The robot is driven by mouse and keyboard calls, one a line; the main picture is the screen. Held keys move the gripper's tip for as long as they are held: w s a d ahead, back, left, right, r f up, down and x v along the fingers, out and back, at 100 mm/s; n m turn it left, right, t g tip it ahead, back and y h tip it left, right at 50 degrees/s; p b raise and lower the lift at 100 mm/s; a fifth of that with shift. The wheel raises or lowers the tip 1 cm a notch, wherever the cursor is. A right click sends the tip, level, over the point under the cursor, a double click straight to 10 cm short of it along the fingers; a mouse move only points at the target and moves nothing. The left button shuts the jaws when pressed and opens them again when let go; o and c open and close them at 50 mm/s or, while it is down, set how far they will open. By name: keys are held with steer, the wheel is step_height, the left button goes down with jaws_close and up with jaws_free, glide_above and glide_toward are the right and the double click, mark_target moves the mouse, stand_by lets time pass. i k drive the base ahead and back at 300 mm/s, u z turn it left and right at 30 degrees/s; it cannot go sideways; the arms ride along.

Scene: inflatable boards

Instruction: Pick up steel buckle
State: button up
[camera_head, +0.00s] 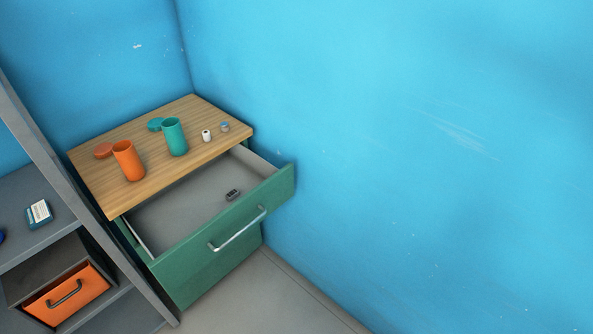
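A small dark grey metal piece, which looks like the steel buckle (232,194), lies in the open top drawer of a green cabinet. It rests on the drawer's grey floor, toward the right and near the front panel. The drawer (185,214) is pulled well out and looks otherwise empty, though its back part is hidden under the cabinet top. My gripper is not in view.
The wooden cabinet top (105,178) bears an orange cup (128,161), a teal cup (174,137), their loose lids and two small items. A grey shelf (50,240) stands at left with an orange-fronted box (68,297). Blue walls close in behind and right.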

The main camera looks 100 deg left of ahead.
mark_target(231, 195)
steer(key=u, duration=3.45)
steer(key=i, duration=1.95)
steer(key=u, duration=0.65)
